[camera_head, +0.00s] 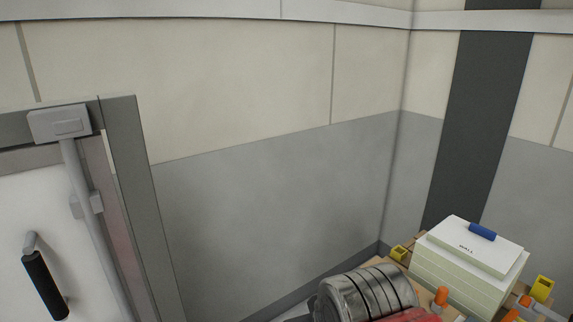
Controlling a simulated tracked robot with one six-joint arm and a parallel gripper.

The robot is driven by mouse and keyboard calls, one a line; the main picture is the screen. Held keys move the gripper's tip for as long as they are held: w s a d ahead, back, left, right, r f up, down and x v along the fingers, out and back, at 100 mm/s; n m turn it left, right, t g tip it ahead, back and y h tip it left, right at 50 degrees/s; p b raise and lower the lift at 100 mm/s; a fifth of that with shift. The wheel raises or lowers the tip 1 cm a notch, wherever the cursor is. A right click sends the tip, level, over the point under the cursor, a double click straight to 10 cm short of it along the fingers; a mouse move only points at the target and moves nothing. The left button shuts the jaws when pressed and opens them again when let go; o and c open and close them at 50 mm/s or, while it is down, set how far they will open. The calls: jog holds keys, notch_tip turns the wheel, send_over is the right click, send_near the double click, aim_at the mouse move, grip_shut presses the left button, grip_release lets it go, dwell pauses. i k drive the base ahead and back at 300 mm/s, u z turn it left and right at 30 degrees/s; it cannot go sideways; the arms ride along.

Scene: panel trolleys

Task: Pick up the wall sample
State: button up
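The wall sample (462,244) is a white panel marked "WALL" with a small blue handle (482,232) on its top. It lies at the lower right, on top of a block of pale, layered panels (460,283). The sample's top face is in clear view and nothing covers it. My gripper is not in view, so its state and its distance from the sample do not show.
A ribbed metal cylinder (365,294) and a red piece (415,315) lie left of the stack. Yellow brackets (542,289) and orange pegs (441,296) stand around it. A door with a black handle (45,285) is at left. Walls meet in a corner behind.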

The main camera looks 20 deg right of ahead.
aim_at(479, 246)
jog(key=z, duration=0.4)
jog(key=i, duration=0.6)
jog(key=z, duration=0.6)
jog(key=i, duration=0.6)
jog(key=z, duration=0.25)
